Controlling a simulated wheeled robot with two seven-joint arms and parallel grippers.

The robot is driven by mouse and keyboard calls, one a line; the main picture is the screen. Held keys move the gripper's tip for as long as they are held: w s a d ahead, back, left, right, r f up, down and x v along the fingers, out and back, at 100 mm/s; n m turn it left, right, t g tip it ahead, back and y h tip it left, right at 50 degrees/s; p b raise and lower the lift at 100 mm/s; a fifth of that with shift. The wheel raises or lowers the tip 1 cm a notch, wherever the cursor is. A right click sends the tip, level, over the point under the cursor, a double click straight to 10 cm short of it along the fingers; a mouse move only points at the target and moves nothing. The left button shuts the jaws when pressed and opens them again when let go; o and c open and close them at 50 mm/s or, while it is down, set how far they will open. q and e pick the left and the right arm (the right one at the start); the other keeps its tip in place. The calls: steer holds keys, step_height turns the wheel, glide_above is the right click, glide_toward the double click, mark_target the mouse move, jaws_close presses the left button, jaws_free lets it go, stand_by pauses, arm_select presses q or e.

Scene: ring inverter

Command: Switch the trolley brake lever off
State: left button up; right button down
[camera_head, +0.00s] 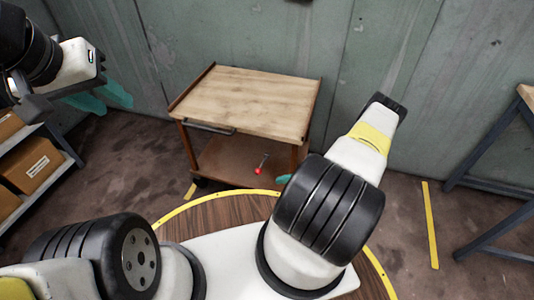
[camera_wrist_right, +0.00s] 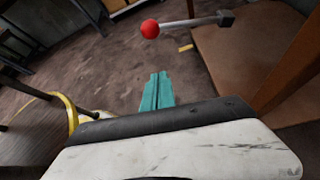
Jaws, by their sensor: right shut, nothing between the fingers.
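The trolley (camera_head: 248,100) has a pale wooden top and a brown lower shelf, and stands against the wall. Its brake lever (camera_head: 262,163) is a thin metal rod with a red ball end, at the lower shelf. In the right wrist view the lever (camera_wrist_right: 185,23) runs from a dark block at right to the red ball at left. My right gripper (camera_wrist_right: 157,77) is shut and empty, apart from the lever and below the ball in that view. In the head view its teal tips (camera_head: 283,180) show just right of the lever. My left gripper (camera_head: 103,96) is open and empty, left of the trolley.
A shelf rack with cardboard boxes (camera_head: 25,165) stands at the left. A table with dark legs (camera_head: 500,130) is at the right. A round wooden surface with a yellow rim (camera_head: 205,208) lies below my arms.

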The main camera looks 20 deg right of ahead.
mark_target(263, 164)
steer(key=w+a, duration=0.4)
steer(key=a, duration=0.2)
steer(key=shift+w+a+f, duration=0.15)
steer(key=shift+a, duration=0.2)
